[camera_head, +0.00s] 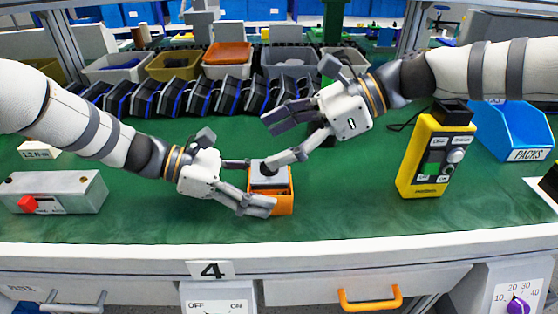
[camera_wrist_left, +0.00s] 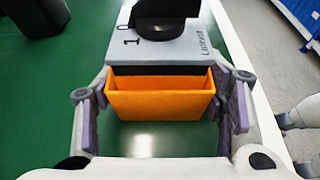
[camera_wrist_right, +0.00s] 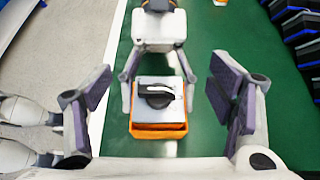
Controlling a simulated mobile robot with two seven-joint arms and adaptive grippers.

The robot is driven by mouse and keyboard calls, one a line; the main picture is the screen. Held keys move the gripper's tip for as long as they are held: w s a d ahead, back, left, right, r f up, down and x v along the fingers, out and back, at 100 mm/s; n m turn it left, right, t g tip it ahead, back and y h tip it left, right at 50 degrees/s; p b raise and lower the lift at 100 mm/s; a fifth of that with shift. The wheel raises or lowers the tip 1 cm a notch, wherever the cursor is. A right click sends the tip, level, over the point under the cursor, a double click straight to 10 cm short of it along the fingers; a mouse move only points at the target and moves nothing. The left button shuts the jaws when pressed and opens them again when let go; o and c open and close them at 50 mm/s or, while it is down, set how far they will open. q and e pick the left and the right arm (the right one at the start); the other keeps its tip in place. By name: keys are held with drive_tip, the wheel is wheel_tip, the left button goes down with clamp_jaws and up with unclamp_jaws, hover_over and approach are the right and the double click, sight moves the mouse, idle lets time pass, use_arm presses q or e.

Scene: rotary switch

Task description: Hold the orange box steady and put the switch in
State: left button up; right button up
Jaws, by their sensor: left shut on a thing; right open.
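The orange box (camera_head: 284,200) stands on the green table at the front middle. My left gripper (camera_head: 255,186) is shut on the box, one finger on each side, as the left wrist view (camera_wrist_left: 165,105) also shows. The switch (camera_head: 268,174), a grey plate with a black rotary knob, is at the box's top. In the left wrist view its grey plate (camera_wrist_left: 185,50) and black body stand above the box's near rim; how deep it sits is hidden. My right gripper (camera_head: 279,138) is open and empty above the box. In the right wrist view the switch (camera_wrist_right: 157,94) lies between its fingers, apart from them.
A yellow control box (camera_head: 433,160) and a blue PACKS bin (camera_head: 515,133) stand at the right. A grey box with a red switch (camera_head: 55,193) is at the left. Several dark blue-edged parts (camera_head: 175,97) and bins line the back.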

use_arm(q)
drive_tip(key=o, duration=1.3)
use_arm(e)
wheel_tip(320, 180, up, 4)
drive_tip(key=shift+r, duration=0.1)
